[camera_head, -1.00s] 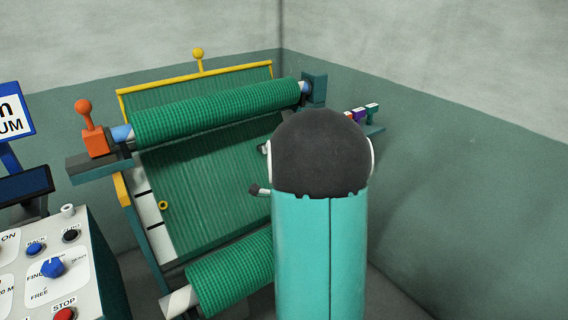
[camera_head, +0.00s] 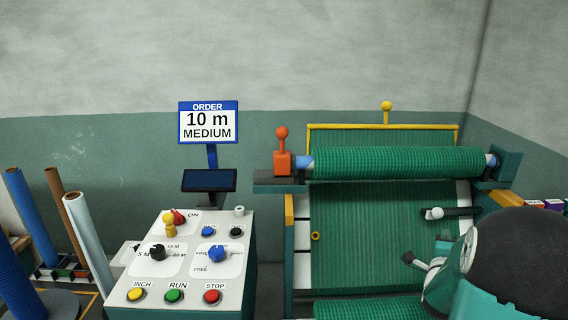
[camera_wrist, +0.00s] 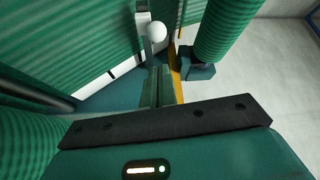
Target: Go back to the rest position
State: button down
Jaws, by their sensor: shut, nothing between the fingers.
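My gripper (camera_wrist: 158,86) shows in the wrist view, its narrow fingers together with nothing between them. A white ball knob on a grey stem (camera_wrist: 157,32) shows just beyond the fingertips; I cannot tell whether they touch. In the head view my dark, rounded arm joint and teal link fill the lower right corner, in front of the netting machine (camera_head: 365,225). A white knob on a black bar (camera_head: 435,212) shows left of and above the joint. The fingers cannot be made out clearly in the head view.
A control panel (camera_head: 190,262) with buttons and knobs stands left of the machine, below a sign (camera_head: 208,122) reading 10 m MEDIUM. Several upright rolls (camera_head: 88,240) stand far left.

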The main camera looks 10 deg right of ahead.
jog(key=w+a+r+n+g+y, duration=0.1)
jog(key=a+r+n+y, duration=0.4)
jog(key=a, duration=0.6)
jog(key=a+n+g+y, duration=0.1)
jog(key=a+n+y, duration=0.2)
jog(key=a+n, duration=0.65)
jog(key=s+a+n+g+y, duration=0.4)
jog(key=s+a+n, duration=0.6)
jog(key=s+a, duration=0.9)
jog(key=shift+s+a+g+y, duration=0.2)
jog(key=shift+a+g+y, duration=0.1)
jog(key=shift+a+g, duration=0.65)
jog(key=shift+d, duration=0.15)
